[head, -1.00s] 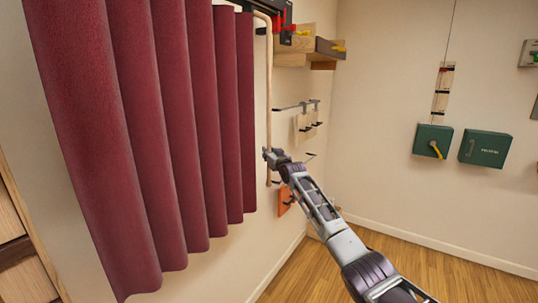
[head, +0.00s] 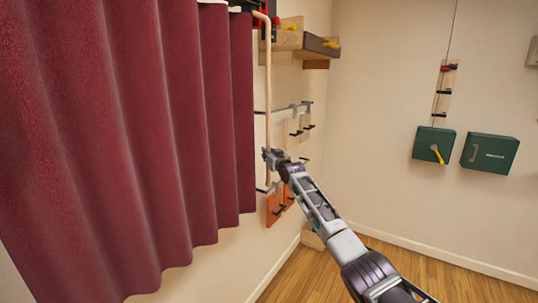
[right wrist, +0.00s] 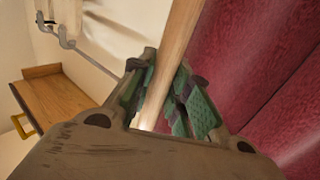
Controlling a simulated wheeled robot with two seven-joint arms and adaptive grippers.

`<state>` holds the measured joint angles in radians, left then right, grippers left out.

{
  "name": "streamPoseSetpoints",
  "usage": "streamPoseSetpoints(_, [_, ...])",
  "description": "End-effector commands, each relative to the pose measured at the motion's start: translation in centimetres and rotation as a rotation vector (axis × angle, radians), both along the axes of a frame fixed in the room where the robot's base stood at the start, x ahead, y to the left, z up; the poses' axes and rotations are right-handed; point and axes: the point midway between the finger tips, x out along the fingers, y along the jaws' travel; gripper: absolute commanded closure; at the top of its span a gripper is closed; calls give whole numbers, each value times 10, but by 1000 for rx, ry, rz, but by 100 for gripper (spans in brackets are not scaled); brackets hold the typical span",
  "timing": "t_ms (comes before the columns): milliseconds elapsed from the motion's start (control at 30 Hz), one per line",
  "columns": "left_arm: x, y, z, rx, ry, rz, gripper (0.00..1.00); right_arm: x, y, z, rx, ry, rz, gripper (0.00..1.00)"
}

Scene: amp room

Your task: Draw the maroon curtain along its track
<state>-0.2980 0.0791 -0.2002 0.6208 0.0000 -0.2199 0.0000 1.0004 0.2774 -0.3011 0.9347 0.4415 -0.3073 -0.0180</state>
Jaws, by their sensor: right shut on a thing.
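The maroon curtain (head: 135,140) hangs in folds over the left half of the head view, and it also shows on the right of the right wrist view (right wrist: 270,65). A pale wooden rod (head: 268,90) hangs down at the curtain's right edge from the dark track end (head: 268,10) at the top. My right gripper (head: 272,158) is shut on the rod near its lower part. In the right wrist view the rod (right wrist: 172,55) runs between the green-padded fingers (right wrist: 170,105). My left gripper is not in view.
A wooden shelf (head: 305,42) and hooks (head: 300,107) are on the wall right of the rod. Orange pieces (head: 275,207) hang below. Two green boxes (head: 433,144) (head: 489,153) are on the right wall. The wooden floor (head: 400,270) at right is clear.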

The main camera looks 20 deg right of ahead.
Motion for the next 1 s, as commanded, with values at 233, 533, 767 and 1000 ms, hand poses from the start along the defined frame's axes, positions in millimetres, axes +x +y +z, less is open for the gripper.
streamPoseSetpoints(233, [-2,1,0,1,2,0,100,0,-4,2,0,-2,-4,100])
streamPoseSetpoints(533, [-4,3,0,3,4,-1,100,0,-5,4,-1,-4,-6,68])
streamPoseSetpoints(767, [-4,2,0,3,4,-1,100,0,-3,2,0,-1,-4,59])
streamPoseSetpoints(1000, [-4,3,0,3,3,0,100,-1,-2,1,0,0,-3,59])
